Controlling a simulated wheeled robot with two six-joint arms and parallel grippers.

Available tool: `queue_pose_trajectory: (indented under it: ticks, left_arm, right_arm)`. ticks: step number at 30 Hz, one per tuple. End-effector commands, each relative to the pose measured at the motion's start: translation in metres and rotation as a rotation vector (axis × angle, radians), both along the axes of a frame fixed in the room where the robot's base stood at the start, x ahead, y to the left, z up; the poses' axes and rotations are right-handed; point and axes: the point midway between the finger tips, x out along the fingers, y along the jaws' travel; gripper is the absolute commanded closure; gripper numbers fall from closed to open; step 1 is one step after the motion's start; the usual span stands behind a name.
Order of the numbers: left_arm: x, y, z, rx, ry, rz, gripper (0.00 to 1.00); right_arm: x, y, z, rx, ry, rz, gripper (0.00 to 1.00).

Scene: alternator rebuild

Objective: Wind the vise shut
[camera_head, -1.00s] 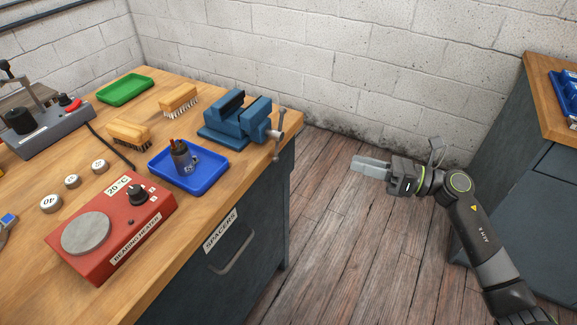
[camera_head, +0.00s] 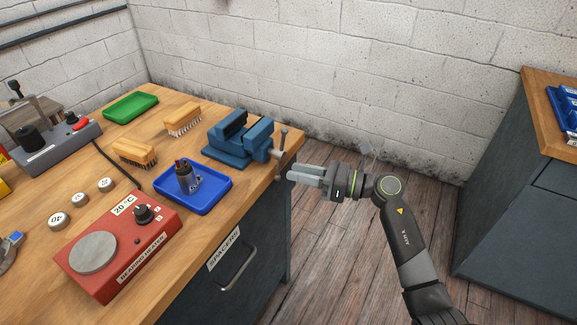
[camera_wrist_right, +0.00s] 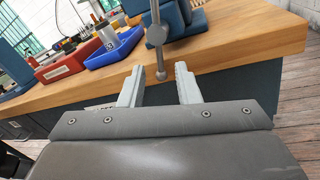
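The blue vise (camera_head: 238,140) stands at the right end of the wooden workbench, with a visible gap between its jaws. Its grey screw and handle bar (camera_head: 281,143) stick out past the bench edge, the bar close to upright. My right gripper (camera_head: 291,175) is beside the bench edge, just right of and below the handle. In the right wrist view the gripper (camera_wrist_right: 158,85) is open, and the handle bar (camera_wrist_right: 159,52) hangs beyond and roughly between its fingers. I cannot tell any contact. My left gripper is not in view.
The red bearing heater (camera_head: 125,270), brushes (camera_head: 184,119) and a green tray (camera_head: 130,107) are on the bench. Free floor lies right of the bench, before another cabinet (camera_head: 520,220).

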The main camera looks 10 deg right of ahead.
Motion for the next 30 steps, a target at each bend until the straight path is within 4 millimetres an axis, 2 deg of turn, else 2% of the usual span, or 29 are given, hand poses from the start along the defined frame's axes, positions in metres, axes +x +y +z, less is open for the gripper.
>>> queue_pose_trajectory:
  ticks: [1, 6, 17, 24, 30]
  left_arm:
    - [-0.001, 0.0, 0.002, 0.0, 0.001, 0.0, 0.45]
    - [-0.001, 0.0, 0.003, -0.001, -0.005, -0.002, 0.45]
    - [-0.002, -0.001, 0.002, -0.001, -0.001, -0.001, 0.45]
    - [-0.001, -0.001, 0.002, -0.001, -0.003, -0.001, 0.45]
    - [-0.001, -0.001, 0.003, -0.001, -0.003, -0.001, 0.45]
  right_arm:
    - [0.003, 0.009, 0.002, 0.003, 0.001, 0.001, 0.7]
    - [0.011, 0.025, 0.0, 0.0, 0.001, 0.0, 0.7]
    - [0.013, 0.03, 0.0, 0.0, -0.001, 0.0, 0.7]
    - [0.013, 0.03, 0.0, 0.0, 0.0, 0.0, 0.99]
    - [0.013, 0.03, 0.0, 0.0, 0.001, 0.0, 1.0]
